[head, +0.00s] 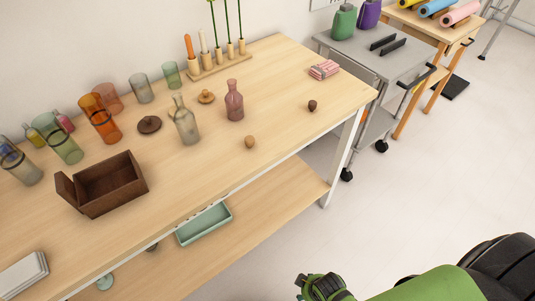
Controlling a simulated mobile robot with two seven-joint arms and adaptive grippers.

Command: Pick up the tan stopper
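The tan stopper (249,142) is a small rounded piece on the wooden table top, near its front edge. It stands apart from the bottles, in front of the pink bottle (234,102) and right of the grey-green bottle (186,122). A dark brown stopper (312,105) lies farther right. My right arm comes in at the bottom right, well away from the table. A green and black part at its end (325,288) is cut by the lower edge, so the fingers cannot be made out. My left gripper is not in view.
A brown open box (104,187), an orange-brown lid (206,96), a dark lid (149,124) and several glasses stand on the table. A teal tray (204,224) is on the lower shelf. A grey cart (370,50) stands right. Table around the stopper is clear.

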